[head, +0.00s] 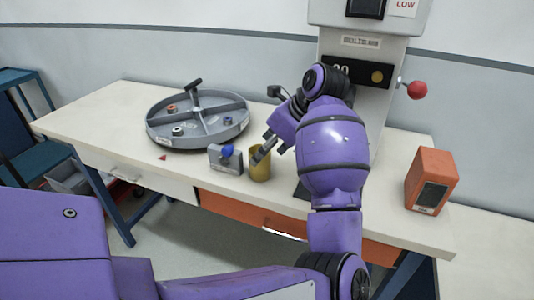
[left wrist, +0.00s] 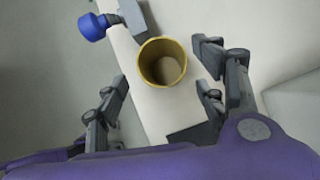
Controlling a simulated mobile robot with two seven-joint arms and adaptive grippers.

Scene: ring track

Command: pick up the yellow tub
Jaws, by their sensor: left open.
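The yellow tub (head: 260,165) stands upright on the workbench near its front edge, just right of a grey block with a blue knob. In the left wrist view the tub (left wrist: 161,44) is seen from above, open and empty. My left gripper (head: 268,148) is at the tub, its fingers partly covering the tub's rim in the head view. In the left wrist view the left gripper (left wrist: 165,85) is open, with fingers spread to either side of the tub and gaps between. My right gripper is not in view.
The grey block with a blue knob (head: 225,160) is close to the tub's left. A divided round grey tray (head: 208,139) lies further left. A grey machine (head: 388,110) with a red knob stands behind my arm. An orange box (head: 431,177) stands at right.

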